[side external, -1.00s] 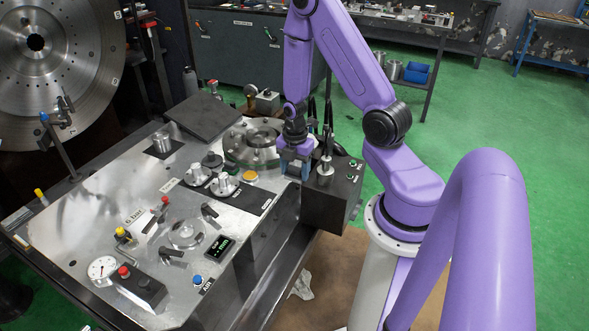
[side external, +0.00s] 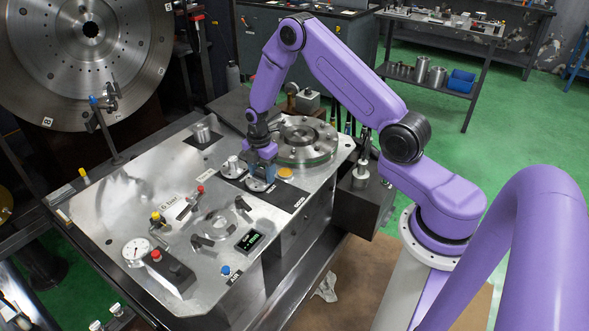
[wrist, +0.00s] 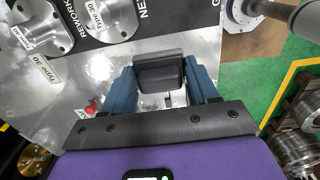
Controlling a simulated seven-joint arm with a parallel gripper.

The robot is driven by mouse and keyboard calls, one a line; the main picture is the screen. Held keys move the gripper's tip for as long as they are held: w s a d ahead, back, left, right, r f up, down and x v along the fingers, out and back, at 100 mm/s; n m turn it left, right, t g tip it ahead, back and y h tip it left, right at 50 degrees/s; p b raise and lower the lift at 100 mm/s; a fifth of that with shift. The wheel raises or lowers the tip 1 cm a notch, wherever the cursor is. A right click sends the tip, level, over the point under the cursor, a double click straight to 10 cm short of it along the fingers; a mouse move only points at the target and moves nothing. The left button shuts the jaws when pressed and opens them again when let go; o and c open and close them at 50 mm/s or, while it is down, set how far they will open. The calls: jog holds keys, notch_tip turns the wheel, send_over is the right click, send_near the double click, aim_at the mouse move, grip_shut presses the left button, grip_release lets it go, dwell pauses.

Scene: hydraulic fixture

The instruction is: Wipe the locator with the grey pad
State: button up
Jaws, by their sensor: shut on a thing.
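My gripper (side external: 262,170) is above the steel plate, over the black strip (side external: 287,197) with the labelled places. In the wrist view my gripper (wrist: 161,82) has its blue fingers shut on a dark grey pad (wrist: 160,76). The pad is clear of the flanged parts there. A round metal seat (side external: 216,225) between two dark clamps, seemingly the locator, lies on the plate toward the front, apart from the gripper. In the side view the pad is hard to make out between the fingers.
One flanged part (side external: 232,167) stands left of my gripper; another is partly hidden by it. A larger round flange (side external: 305,140) is behind right. A gauge (side external: 136,250), button box (side external: 170,270), display (side external: 249,240) and red-topped valve (side external: 200,190) stand around the seat.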

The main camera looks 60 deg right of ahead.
aim_at(202, 223)
jog(key=w+a+f, duration=0.1)
jog(key=w+a, duration=0.9)
jog(key=a, duration=0.2)
jog(key=shift+s+d+f, duration=0.1)
jog(key=shift+f, duration=1.4)
jog(key=shift+s+d+f, duration=0.1)
jog(key=shift+f, duration=1.35)
jog(key=shift+f, duration=1)
jog(key=shift+a+r, duration=0.1)
jog(key=shift+a, duration=3.5)
jog(key=shift+d, duration=0.1)
